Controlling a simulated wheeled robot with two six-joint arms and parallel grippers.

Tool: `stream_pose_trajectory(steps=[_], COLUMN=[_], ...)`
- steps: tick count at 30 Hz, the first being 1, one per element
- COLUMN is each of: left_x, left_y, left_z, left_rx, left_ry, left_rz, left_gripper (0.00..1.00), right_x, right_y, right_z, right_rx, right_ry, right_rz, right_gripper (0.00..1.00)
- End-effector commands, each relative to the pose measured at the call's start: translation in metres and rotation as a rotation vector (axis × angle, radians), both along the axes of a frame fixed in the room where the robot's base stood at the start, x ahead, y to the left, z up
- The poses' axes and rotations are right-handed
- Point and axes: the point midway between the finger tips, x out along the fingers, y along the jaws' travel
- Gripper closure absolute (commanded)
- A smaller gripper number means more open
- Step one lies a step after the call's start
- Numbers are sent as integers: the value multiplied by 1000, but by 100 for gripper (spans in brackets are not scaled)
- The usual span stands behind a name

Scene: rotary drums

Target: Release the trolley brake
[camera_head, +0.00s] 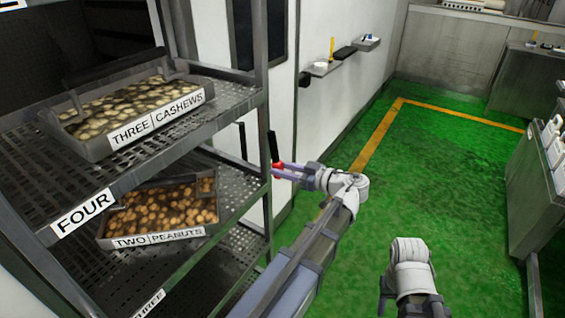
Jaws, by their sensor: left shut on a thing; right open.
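The trolley (262,100) is the dark metal rack with several perforated shelves at the left. A black-topped lever with red on it (273,147), which looks like the brake handle, stands at the trolley's right edge. My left gripper (279,170) reaches it from the right and is shut on it. The fingers hide part of the lever. My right arm shows only as a white wrist joint and a dark link at the lower right; its fingers are not in view.
A tray labelled THREE CASHEWS (140,105) sits on the upper shelf, and one labelled TWO PEANUTS (160,212) below. A white wall with small ledges stands behind. Green floor (465,180) with a yellow line is clear at right, before metal counters (537,195).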

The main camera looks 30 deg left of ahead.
Motion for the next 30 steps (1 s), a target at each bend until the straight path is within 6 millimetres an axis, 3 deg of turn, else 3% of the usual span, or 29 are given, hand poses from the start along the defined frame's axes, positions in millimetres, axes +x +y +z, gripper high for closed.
stream_pose_trajectory(steps=[1, 15, 21, 30], left_x=[-1, -3, -4, -5], left_y=[-2, -34, -43, -51], left_z=[13, 37, 44, 50], left_rx=[-40, -443, -576, -701], left_ry=[2, 34, 44, 55], left_rz=[1, 1, 3, 1], left_gripper=[100, 100, 100, 100], right_x=[0, 0, 0, 0], right_y=[0, 0, 0, 0], right_z=[22, 127, 158, 183], right_rx=[0, 0, 0, 0], right_ry=[0, 0, 0, 0], right_rz=[0, 0, 2, 1], right_gripper=[50, 50, 50, 50])
